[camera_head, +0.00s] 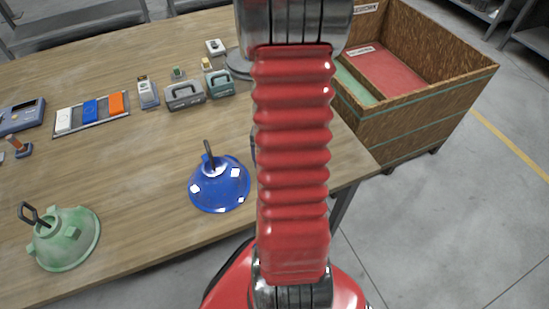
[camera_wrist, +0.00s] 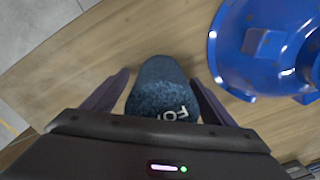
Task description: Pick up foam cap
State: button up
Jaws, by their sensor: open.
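The foam cap (camera_wrist: 160,90) is a dark blue, textured, rounded piece with white lettering, partly cut off by my gripper body in the wrist view. My gripper (camera_wrist: 158,88) is open, with one dark finger on each side of the cap. Gaps show between the fingers and the cap, and I cannot tell its height above the cap. In the head view my red arm hides the gripper and most or all of the cap.
A blue hood (camera_head: 220,184) lies just beside the cap; it also shows in the wrist view (camera_wrist: 270,45). A green hood (camera_head: 64,238) sits at the left front. Several small devices stand at the back of the wooden table (camera_head: 140,170). A wooden crate (camera_head: 425,115) stands right.

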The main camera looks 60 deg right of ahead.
jog(key=shift+c, duration=0.3)
jog(key=c, duration=0.7)
jog(key=shift+c, duration=0.2)
jog(key=shift+r, duration=0.15)
notch_tip(320, 180, up, 10)
jog(key=shift+f, duration=0.1)
jog(key=shift+a+f, duration=0.15)
dwell(0.8)
